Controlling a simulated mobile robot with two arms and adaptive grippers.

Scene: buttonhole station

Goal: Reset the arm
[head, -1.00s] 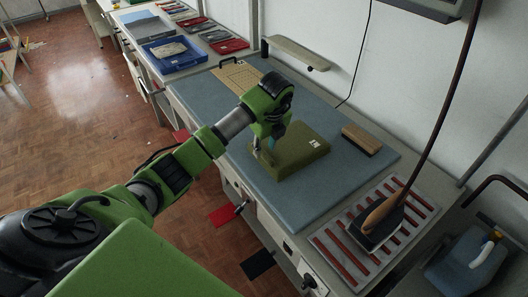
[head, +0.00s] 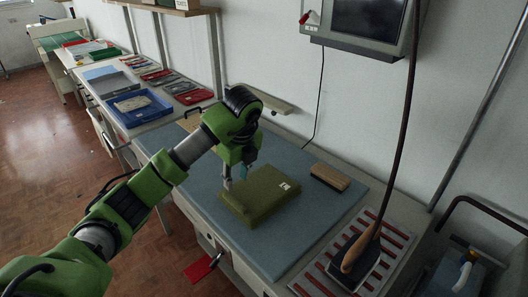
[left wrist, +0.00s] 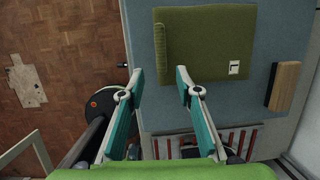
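My left gripper (head: 235,178) hangs above the blue work mat in the head view, by the near left edge of an olive-green folded piece (head: 262,194) with a small white label. In the left wrist view my left gripper (left wrist: 159,72) is open, its two teal-padded fingers spread with nothing between them. The green piece (left wrist: 212,45) lies beyond the fingertips there, apart from any grip. Whether a finger touches it cannot be told. My right gripper is in neither view.
The blue mat (head: 300,232) covers the bench. A wooden-backed brush (head: 330,177) lies right of the green piece. An iron (head: 353,262) stands on a red-striped rest (head: 308,286). A blue tray (head: 139,107) stands farther back. A monitor (head: 368,17) hangs above.

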